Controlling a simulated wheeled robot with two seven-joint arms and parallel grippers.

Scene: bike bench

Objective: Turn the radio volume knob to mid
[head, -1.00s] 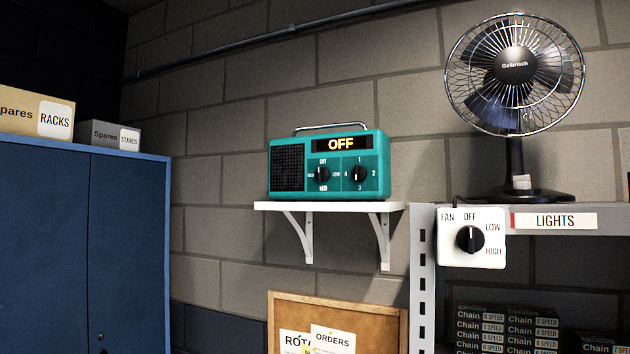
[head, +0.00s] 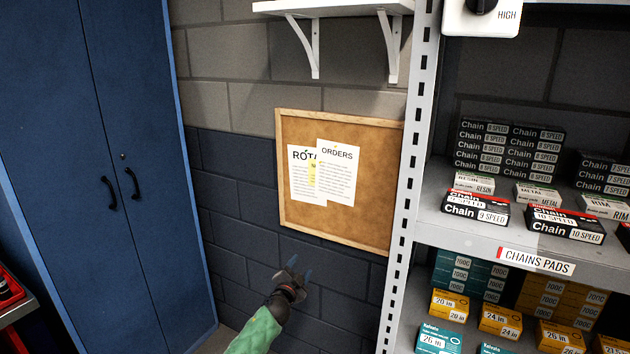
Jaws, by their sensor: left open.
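The radio and its volume knob are out of the head view now. Only the white wall shelf (head: 345,7) that bore the radio shows at the top edge, with its two brackets. My left gripper (head: 291,268) is low in the middle of the view, in front of the dark lower wall and below the cork board. It is open and empty, fingers pointing up. It is well below the white shelf and touches nothing that I can see. My right gripper is not in view.
A cork board (head: 375,180) with papers hangs below the white shelf. A blue cabinet (head: 75,130) stands at the left. A grey rack (head: 470,235) with several boxes stands at the right, the fan switch (head: 511,22) at its top.

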